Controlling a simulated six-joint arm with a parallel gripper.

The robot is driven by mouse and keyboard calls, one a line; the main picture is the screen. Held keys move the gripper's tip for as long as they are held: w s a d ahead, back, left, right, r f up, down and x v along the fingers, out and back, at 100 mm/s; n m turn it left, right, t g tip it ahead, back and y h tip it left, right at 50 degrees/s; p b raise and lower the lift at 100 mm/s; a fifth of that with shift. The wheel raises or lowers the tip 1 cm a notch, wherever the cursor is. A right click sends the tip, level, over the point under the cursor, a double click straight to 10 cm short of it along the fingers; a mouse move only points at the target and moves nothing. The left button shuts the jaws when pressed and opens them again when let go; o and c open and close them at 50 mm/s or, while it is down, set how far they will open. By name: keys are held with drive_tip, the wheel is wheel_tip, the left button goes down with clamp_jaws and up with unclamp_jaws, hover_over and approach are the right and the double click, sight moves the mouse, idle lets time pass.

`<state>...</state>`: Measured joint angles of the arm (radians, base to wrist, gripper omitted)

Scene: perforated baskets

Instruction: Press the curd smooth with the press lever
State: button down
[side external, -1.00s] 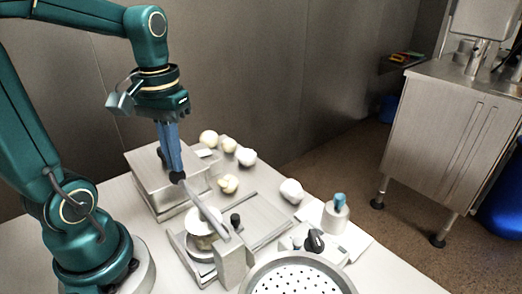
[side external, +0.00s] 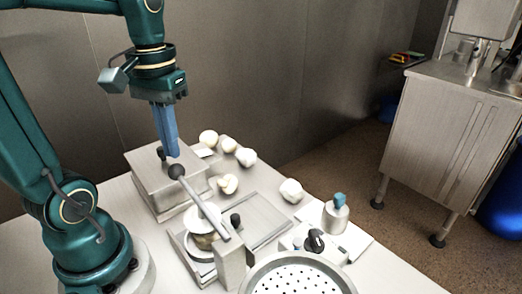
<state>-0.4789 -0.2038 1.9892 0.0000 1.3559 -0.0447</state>
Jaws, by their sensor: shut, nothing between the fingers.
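The press lever (side external: 205,205) is a grey bar with a dark ball knob (side external: 177,171) at its upper left end. It slopes down to the right to a metal post (side external: 231,262). Under the lever a white round press plate (side external: 203,217) sits over the pale curd (side external: 204,241), which is mostly hidden, so its surface cannot be judged. My gripper (side external: 172,155) is shut and empty, with its blue fingers pointing down just above the knob. From this view I cannot tell if the fingertips touch the knob.
A lidded metal box (side external: 165,177) stands behind the lever. Several white lumps (side external: 245,157) lie on the table toward the back. A perforated basket (side external: 297,277) is at the front. A small bottle with a blue top (side external: 336,213) stands at the right on a white cloth (side external: 358,240).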

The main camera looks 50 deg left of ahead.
sight(175, 165)
drive_tip(key=shift+f, duration=0.45)
drive_tip(key=shift+f, duration=1.8)
drive_tip(key=shift+r, duration=2.25)
drive_tip(key=shift+r, duration=2.4)
